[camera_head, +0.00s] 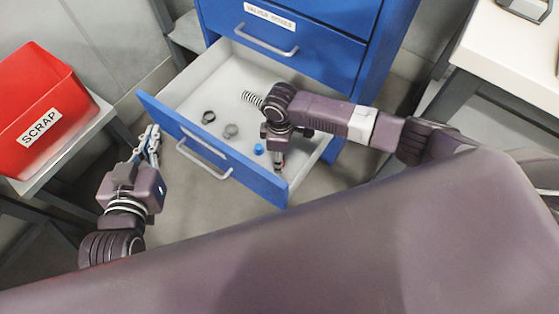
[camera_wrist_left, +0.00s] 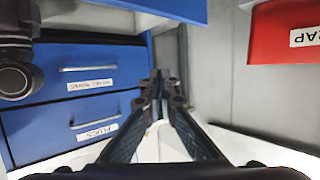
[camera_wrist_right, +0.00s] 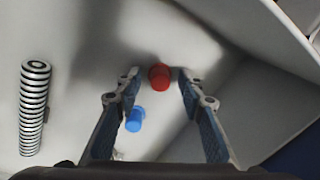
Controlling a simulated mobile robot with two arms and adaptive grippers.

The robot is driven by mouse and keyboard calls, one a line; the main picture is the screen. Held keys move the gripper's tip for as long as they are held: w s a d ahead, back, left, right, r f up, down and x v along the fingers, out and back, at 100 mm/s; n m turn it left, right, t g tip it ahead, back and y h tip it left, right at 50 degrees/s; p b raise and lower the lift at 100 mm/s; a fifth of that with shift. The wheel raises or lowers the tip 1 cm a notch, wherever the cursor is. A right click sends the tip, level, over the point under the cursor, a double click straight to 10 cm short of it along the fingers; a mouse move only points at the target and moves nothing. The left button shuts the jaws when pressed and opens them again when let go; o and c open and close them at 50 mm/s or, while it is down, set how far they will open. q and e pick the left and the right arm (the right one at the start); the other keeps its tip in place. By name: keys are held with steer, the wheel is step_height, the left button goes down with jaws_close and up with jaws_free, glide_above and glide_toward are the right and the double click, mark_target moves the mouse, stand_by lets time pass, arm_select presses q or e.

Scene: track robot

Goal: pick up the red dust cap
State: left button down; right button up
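The red dust cap (camera_wrist_right: 159,77) lies on the pale floor of the open drawer (camera_head: 186,85) in the right wrist view. It sits between the spread fingertips of my right gripper (camera_wrist_right: 157,75), which is open and holds nothing. In the head view my right arm hides the red cap, and the right gripper (camera_head: 279,158) points down into the drawer. My left gripper (camera_head: 151,143) is outside the drawer, to its left. Its fingertips come together in the left wrist view (camera_wrist_left: 160,77), with nothing held.
A blue cap (camera_wrist_right: 135,119) lies close to the red one; it also shows in the head view (camera_head: 259,149). A striped spring (camera_wrist_right: 34,108) and two rings (camera_head: 231,130) lie in the drawer. A red scrap bin (camera_head: 30,90) stands at left. Drawer walls surround my right gripper.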

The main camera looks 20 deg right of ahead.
steer(key=c, duration=0.6)
steer(key=shift+r, duration=0.1)
steer(key=shift+c, duration=0.2)
